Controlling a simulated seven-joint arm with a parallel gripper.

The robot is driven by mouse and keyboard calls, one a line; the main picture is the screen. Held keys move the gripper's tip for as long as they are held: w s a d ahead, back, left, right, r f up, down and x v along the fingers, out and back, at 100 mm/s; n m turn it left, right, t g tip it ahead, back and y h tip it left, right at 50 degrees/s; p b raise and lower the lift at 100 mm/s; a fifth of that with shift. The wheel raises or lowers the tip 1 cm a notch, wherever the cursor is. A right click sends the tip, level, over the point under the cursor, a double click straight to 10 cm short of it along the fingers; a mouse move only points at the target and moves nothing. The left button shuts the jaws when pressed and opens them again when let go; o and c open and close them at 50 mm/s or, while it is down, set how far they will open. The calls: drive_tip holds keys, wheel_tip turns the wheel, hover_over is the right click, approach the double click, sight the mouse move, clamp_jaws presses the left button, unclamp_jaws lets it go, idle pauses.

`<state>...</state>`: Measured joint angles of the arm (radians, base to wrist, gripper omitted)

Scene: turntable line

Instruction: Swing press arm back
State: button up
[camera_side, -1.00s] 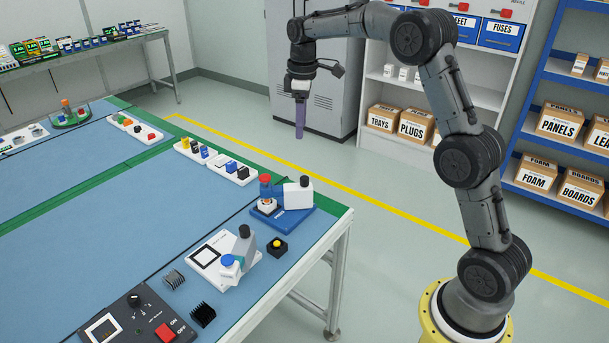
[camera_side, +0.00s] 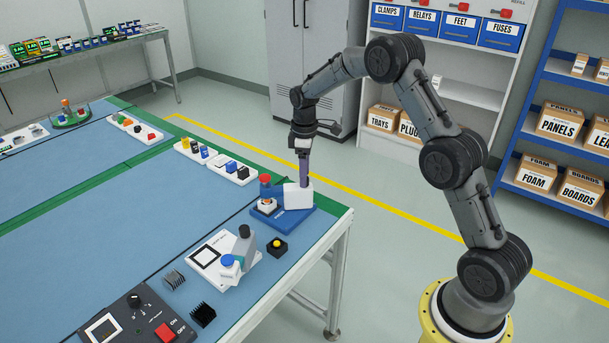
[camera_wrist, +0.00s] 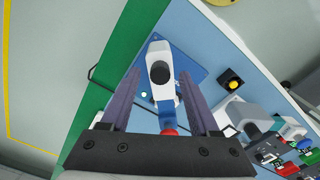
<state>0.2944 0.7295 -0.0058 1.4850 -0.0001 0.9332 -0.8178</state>
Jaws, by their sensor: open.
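The blue-based press (camera_side: 292,222) stands at the bench's right corner. Its white block (camera_side: 297,197) bears a black knob, which shows in the wrist view (camera_wrist: 159,72). A red knob (camera_side: 265,180) is at its other end, above a small white holder (camera_side: 265,207). My gripper (camera_side: 304,184) points down at the white block and hides the black knob in the side view. In the wrist view the two purple fingers (camera_wrist: 159,75) are apart, with the black knob showing between their tips. Whether they are level with the knob I cannot tell.
A white-based device (camera_side: 205,258) with a grey arm, a black knob and a blue knob stands nearer the camera. A black box with a yellow button (camera_side: 277,247) is beside it. White trays (camera_side: 232,172) of small parts lie farther left. Much of the blue mat is clear.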

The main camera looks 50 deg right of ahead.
drive_tip(key=shift+f, duration=0.5)
clamp_jaws()
idle(1.2)
